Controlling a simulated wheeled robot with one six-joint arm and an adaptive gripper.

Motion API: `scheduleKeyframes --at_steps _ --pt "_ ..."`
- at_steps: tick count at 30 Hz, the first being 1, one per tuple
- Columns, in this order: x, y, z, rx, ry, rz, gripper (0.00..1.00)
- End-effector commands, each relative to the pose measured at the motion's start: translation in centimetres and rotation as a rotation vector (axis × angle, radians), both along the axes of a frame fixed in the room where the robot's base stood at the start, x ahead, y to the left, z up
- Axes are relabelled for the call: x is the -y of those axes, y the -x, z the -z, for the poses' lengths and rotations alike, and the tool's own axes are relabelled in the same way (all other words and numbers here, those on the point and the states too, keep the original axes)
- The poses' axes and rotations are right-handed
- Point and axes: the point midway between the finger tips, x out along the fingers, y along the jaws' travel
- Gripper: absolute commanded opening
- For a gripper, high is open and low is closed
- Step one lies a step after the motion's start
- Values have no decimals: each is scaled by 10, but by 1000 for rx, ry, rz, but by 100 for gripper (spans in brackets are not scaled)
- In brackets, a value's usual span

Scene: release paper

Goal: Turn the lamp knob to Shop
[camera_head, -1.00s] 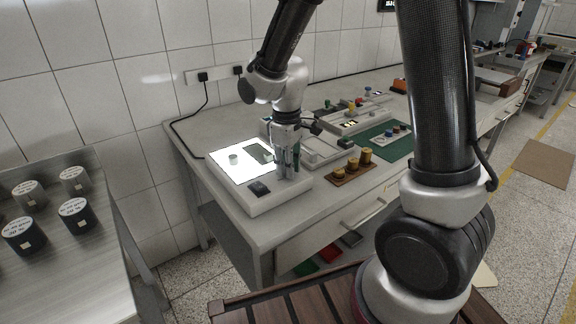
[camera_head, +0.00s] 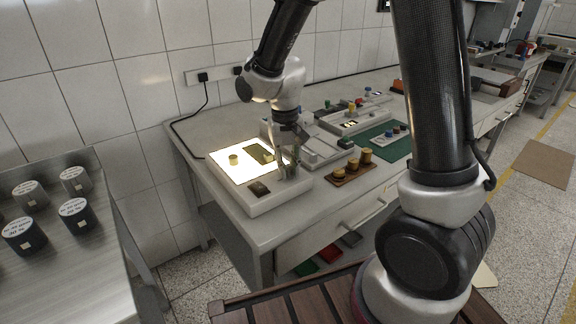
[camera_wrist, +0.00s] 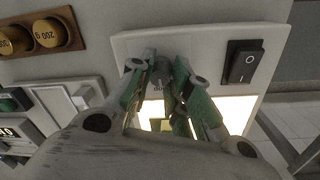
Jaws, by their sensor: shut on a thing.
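My gripper (camera_wrist: 160,72) is shut on the knob, with a green-padded finger on each side. In the head view my gripper (camera_head: 290,172) stands over the right front part of the box and hides the knob. Some lettering shows beside the knob, but I cannot read which mark it points to.
A black rocker switch (camera_wrist: 243,63) sits beside the knob on the box. A wooden block with brass weights (camera_head: 352,168) stands to the right, near a green mat (camera_head: 376,146).

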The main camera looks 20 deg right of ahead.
Motion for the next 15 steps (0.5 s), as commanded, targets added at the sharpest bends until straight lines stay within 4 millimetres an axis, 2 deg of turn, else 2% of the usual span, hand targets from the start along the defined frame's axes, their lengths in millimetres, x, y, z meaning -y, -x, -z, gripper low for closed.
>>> scheduleKeyframes --at_steps 15 --pt "0 -1 -1 3 -1 109 0"
